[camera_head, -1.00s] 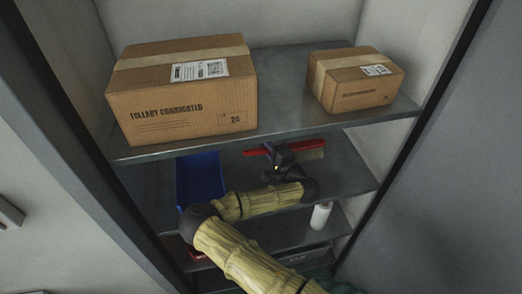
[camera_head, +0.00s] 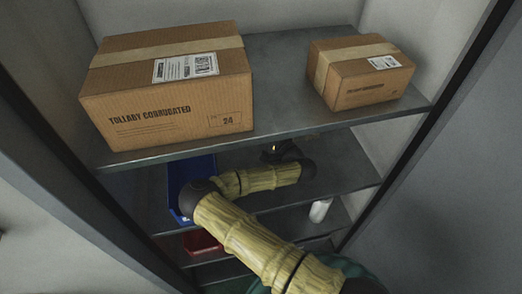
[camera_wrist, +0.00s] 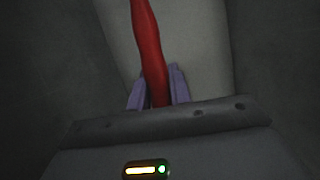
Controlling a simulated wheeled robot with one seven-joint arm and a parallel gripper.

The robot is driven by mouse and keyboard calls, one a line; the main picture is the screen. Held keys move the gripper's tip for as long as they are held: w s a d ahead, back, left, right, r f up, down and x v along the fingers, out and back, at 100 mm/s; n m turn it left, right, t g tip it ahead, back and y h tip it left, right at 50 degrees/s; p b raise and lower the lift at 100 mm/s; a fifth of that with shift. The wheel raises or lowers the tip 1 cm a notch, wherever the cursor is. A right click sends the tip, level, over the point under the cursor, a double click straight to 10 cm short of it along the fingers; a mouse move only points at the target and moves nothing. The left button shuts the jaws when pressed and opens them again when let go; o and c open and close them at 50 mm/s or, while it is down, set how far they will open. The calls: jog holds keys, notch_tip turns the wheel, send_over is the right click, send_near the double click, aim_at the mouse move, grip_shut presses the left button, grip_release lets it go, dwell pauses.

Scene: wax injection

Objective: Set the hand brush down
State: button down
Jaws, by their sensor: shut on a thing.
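My gripper (camera_wrist: 157,88) is shut on the red handle of the hand brush (camera_wrist: 149,45), which runs up between the two purple fingers in the wrist view. The bristles are out of that view. In the head view my dark wrist (camera_head: 283,150) is at the back of the middle shelf (camera_head: 345,172), under the front edge of the upper shelf. The upper shelf hides the brush and the fingertips there. Whether the brush touches the shelf cannot be told.
A large carton (camera_head: 165,85) and a small carton (camera_head: 360,72) stand on the upper shelf (camera_head: 280,75). A blue bin (camera_head: 178,180) is left of my arm. A white bottle (camera_head: 320,210) and a red bin (camera_head: 203,243) are lower down. The middle shelf's right part looks clear.

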jog(key=shift+s+f, duration=0.1)
jog(key=shift+f, duration=4.4)
